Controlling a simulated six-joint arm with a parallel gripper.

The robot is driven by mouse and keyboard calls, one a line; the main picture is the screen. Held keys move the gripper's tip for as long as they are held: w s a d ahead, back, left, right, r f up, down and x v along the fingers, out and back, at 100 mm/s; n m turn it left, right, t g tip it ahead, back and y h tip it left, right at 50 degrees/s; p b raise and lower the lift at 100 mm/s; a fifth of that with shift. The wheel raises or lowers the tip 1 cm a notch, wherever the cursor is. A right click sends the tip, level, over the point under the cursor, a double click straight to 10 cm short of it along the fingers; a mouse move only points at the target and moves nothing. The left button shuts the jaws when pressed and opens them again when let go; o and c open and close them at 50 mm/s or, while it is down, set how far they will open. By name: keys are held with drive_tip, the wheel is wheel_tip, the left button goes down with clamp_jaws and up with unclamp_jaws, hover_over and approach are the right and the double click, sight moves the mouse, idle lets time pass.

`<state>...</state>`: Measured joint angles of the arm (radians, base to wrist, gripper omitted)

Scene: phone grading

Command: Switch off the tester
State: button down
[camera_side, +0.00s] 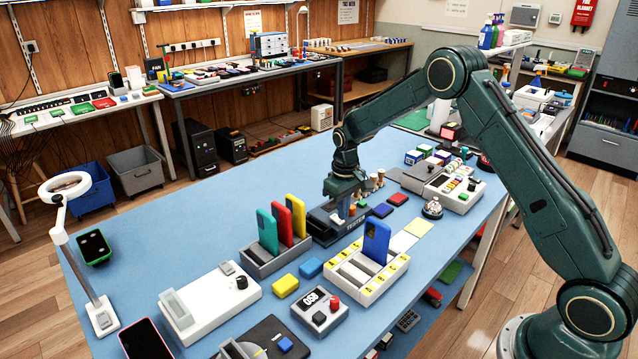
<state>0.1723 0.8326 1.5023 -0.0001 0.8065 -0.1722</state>
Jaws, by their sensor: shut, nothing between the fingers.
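The tester (326,230) is a dark box with the word TESTER on its front, standing near the middle of the blue table. My gripper (344,212) points down over the tester's right part. Its fingers are shut with nothing between them, and the tips are at or just above the tester's top. I cannot tell whether they touch it. The tester's switch is hidden behind my gripper or too small to make out.
A grey rack (262,263) with teal, red and yellow phones stands close on the left. A white slotted tray (352,289) holding a blue phone (376,241) stands in front. A bell (432,208) and a white box (462,200) are right. The table's back left is clear.

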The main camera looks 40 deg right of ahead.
drive_tip(key=shift+r, duration=2.85)
drive_tip(key=s+a+r+t, duration=0.1)
drive_tip(key=s+a+r, duration=0.2)
drive_tip(key=s+r, duration=0.55)
drive_tip(key=s+a+r+t, duration=0.2)
drive_tip(key=s+a+r, duration=0.1)
drive_tip(key=s+r, duration=0.55)
drive_tip(key=s+a+r+t, duration=0.1)
drive_tip(key=s, duration=0.8)
drive_tip(key=s+a+r+t, duration=0.1)
drive_tip(key=s+a, duration=0.1)
drive_tip(key=s, duration=0.7)
drive_tip(key=shift+r+t, duration=0.3)
drive_tip(key=shift+r, duration=0.1)
